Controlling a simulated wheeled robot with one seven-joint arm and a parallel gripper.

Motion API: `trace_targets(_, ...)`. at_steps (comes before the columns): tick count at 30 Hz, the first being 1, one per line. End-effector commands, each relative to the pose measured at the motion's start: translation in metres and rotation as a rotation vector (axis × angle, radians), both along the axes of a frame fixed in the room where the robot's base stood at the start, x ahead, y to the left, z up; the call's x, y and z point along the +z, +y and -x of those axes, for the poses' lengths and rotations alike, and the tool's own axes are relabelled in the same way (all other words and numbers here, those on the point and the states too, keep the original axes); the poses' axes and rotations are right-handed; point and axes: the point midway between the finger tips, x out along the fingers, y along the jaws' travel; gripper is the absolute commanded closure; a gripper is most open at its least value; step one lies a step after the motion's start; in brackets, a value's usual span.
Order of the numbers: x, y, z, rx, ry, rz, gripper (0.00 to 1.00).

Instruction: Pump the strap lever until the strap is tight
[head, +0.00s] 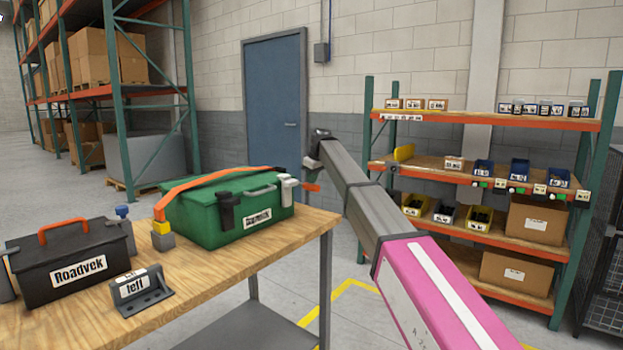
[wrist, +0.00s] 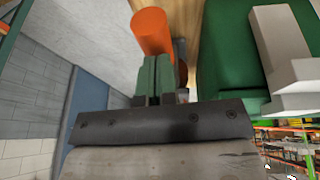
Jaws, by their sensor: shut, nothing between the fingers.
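A green case (head: 228,212) stands on the wooden workbench, with an orange strap (head: 215,177) running over its lid. The strap's left end comes down to a yellow and grey block (head: 162,232) on the bench. An orange lever (head: 311,187) sticks out at the case's right end; its end looms as an orange cylinder in the wrist view (wrist: 152,32). My gripper (head: 311,163) is just above the lever in the head view. In the wrist view my gripper's green fingers (wrist: 153,78) are together and empty, close to the lever; contact cannot be told. The ratchet is mostly hidden.
A black Roadvek case (head: 75,262) and a grey bracket labelled "left" (head: 142,288) sit at the bench's left. Shelving with bins (head: 490,175) stands behind my arm. Open floor lies right of the workbench edge (head: 325,222). Light and dark latches mark the green case's front.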

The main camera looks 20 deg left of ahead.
Motion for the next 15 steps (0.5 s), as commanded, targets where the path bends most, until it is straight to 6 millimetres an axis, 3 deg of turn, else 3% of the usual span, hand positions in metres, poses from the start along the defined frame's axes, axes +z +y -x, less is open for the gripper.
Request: trace_targets(15, -0.048, -0.009, 0.005, -0.002, -0.125, -0.303, 1.00)
